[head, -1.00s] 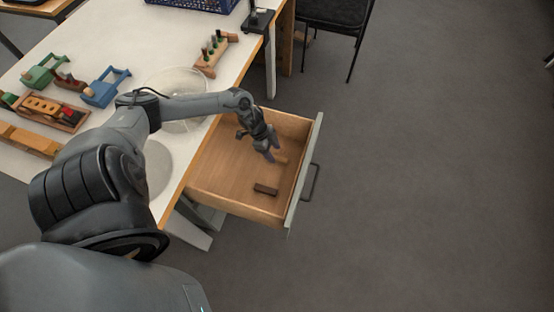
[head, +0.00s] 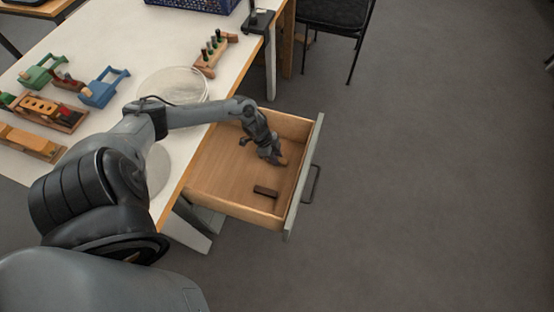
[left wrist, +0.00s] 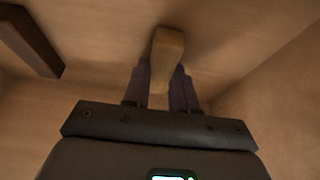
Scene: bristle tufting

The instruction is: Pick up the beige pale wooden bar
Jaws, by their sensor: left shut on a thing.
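The beige pale wooden bar (left wrist: 167,48) is between the two fingers of my left gripper (left wrist: 162,85) in the left wrist view, and the fingers are shut on it. In the head view my left gripper (head: 274,158) is down inside the open drawer (head: 225,165), near its front right part. Only a small end of the bar (head: 283,161) shows there beside the fingers. Whether the bar touches the drawer floor I cannot tell. My right gripper is not in view.
A dark brown bar (head: 265,191) lies in the drawer, apart from my gripper; it also shows in the left wrist view (left wrist: 30,40). The drawer walls surround my gripper. Wooden tools and a clear round dish (head: 172,84) stand on the white table (head: 125,45).

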